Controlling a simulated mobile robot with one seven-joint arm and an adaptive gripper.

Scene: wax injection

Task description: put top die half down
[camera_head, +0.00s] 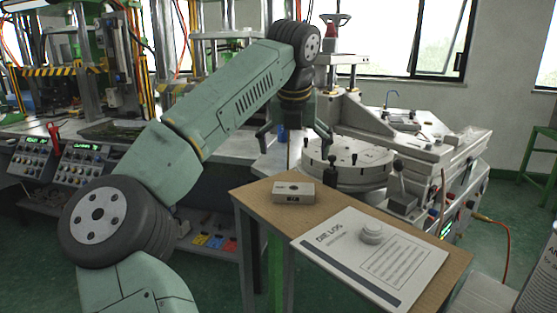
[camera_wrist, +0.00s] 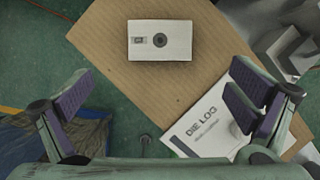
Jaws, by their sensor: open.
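The top die half is a small pale grey block (camera_head: 294,192) lying flat near the far left part of the small wooden table (camera_head: 251,194). In the wrist view the same block (camera_wrist: 160,40) shows a dark round hole in its top and a small dark mark beside it. My gripper (camera_head: 292,138) is above and behind the block in the head view, its fingers spread apart. In the wrist view my gripper (camera_wrist: 160,97) is wide open with nothing between its fingers. The block lies beyond the fingertips, apart from them.
A DIE LOG sheet (camera_head: 350,262) with a round pale object (camera_head: 371,233) on it covers the table's near part. A round turntable machine (camera_head: 348,172) with knobs stands behind the table. A bench with control panels (camera_head: 75,165) is at the left. Bare wood surrounds the block.

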